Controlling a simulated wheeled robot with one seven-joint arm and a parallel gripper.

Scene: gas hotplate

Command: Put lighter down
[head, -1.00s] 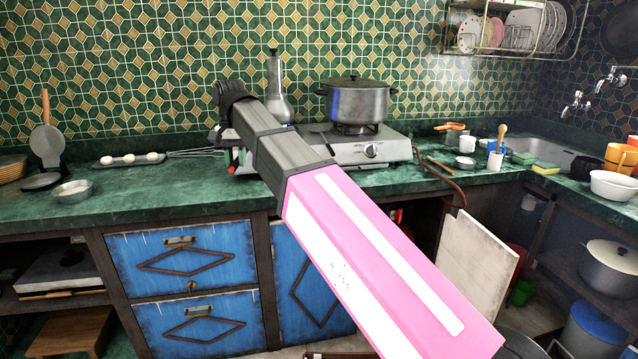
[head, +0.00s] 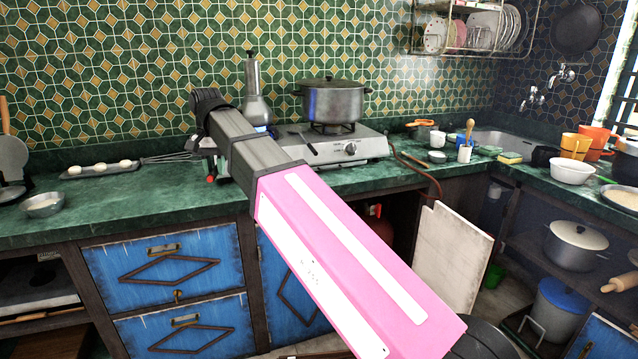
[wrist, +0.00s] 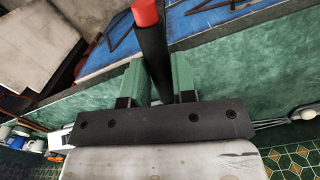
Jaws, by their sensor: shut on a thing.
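The lighter (wrist: 152,50) is a black rod with a red end in the wrist view. My gripper (wrist: 158,82) is shut on it, with one green finger on each side. In the head view my arm hides most of the gripper. Only a small red end of the lighter (head: 211,179) shows below my wrist, over the green counter (head: 130,200) or just above it. I cannot tell whether the lighter touches the counter.
The gas hotplate (head: 370,145) carries a large lidded pot (head: 333,103) right of my wrist. A steel bottle-shaped vessel (head: 254,95) stands behind my wrist. A tray of eggs (head: 98,168), a whisk (head: 180,158) and a metal bowl (head: 43,205) sit left. Bare counter lies between them and my arm.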

